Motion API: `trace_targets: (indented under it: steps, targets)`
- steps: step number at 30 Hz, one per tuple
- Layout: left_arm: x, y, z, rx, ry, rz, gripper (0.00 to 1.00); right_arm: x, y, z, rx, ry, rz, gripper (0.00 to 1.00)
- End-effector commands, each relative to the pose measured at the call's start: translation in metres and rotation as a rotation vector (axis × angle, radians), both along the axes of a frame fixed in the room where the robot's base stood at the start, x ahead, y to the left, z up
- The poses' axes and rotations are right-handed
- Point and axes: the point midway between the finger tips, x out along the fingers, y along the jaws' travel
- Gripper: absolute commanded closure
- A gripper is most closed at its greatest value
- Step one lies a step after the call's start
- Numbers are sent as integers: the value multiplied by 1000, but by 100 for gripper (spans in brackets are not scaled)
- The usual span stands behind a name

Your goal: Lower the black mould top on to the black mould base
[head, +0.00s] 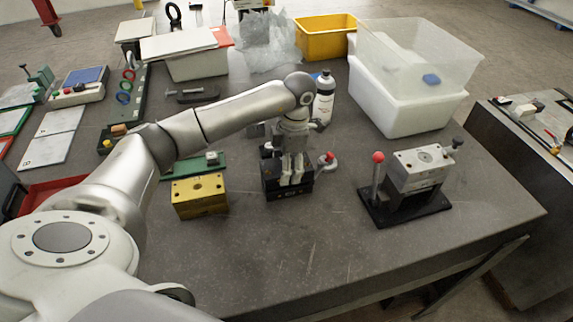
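A black mould block (288,194) stands on the dark table near the middle of the head view. Black parts show on both sides of my gripper, but I cannot make out a clear line between mould top and base. My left gripper (291,181) points straight down at the block, with its two pale fingers close together against the black. The gripper hides much of the block's upper part, and whether the fingers are shut on the mould top is not clear. My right gripper is not in view.
A brass block (200,197) stands left of the black mould. A red-knobbed fixture (414,175) stands to the right, and a small red-tipped part (328,161) lies close by. Behind are a bottle (323,98) and a white bin (400,105). The table front is clear.

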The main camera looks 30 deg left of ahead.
Motion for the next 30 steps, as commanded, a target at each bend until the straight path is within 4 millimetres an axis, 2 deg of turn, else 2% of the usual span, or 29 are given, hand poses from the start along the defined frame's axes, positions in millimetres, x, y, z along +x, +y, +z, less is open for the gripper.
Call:
trace_targets:
  steps: [16, 17, 22, 30]
  targets:
    - [1, 0, -3, 0, -4, 1, 91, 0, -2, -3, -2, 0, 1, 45]
    - [1, 0, -3, 0, -4, 1, 35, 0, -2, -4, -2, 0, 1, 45]
    - [1, 0, -3, 0, -2, 1, 13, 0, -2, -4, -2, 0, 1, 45]
    - [0, 0, -4, 0, -1, 1, 13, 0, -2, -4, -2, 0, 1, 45]
